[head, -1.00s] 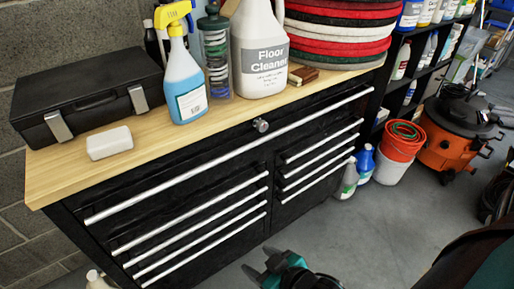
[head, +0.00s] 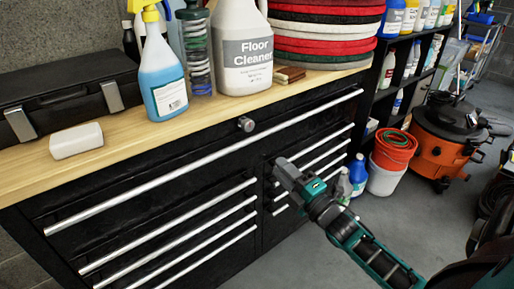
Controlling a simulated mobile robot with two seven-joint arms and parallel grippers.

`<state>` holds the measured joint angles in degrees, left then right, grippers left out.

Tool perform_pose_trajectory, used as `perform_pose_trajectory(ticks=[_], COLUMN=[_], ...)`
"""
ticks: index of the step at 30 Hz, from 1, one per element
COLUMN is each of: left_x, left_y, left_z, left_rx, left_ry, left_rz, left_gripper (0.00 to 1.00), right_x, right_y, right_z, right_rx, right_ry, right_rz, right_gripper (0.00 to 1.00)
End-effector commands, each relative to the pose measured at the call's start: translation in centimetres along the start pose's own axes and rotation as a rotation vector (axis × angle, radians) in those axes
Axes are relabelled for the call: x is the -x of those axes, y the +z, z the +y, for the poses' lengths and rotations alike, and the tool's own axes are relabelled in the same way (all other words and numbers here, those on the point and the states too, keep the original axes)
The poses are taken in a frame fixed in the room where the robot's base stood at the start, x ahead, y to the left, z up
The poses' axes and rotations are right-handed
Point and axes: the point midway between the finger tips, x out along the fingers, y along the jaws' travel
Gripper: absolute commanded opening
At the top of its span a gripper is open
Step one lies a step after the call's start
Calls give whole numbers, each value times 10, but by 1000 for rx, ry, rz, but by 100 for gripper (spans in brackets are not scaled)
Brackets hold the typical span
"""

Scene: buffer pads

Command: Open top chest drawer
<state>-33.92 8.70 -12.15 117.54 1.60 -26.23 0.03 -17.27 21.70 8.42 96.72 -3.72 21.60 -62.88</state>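The black tool chest has a wide top drawer with a long silver handle (head: 205,160) running across the front in the head view. The top drawer (head: 130,172) looks closed, and a round lock (head: 246,124) sits above its handle. My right gripper (head: 284,166) is in front of the chest, just below the top handle in the picture and overlapping the upper right small drawers. I see no contact with the long handle. The fingers are seen at an angle, so I cannot tell how far apart they are. My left gripper is out of view.
The wooden top (head: 112,144) holds a black case (head: 70,98), a white block (head: 76,141), a blue spray bottle (head: 162,80), a floor cleaner jug (head: 242,55) and stacked pads (head: 325,30). An orange vacuum (head: 440,140) and buckets (head: 385,180) stand right. Floor in front is clear.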

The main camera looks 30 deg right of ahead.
Motion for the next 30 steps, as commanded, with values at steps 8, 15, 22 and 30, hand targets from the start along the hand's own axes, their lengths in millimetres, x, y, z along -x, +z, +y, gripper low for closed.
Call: perform_pose_trajectory(ticks=[8,15,22,30], left_x=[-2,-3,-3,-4], left_y=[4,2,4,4], left_z=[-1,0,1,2], left_rx=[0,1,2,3], left_ry=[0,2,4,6], left_rz=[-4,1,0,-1], left_gripper=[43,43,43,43], right_x=[-56,-92,-107,-108], right_y=[0,0,0,0], right_z=[0,-1,-1,-1], right_rx=[-1,-4,-4,-4], right_ry=[1,0,-3,-3], right_rz=[1,0,-1,-1], right_gripper=[28,28,28,28])
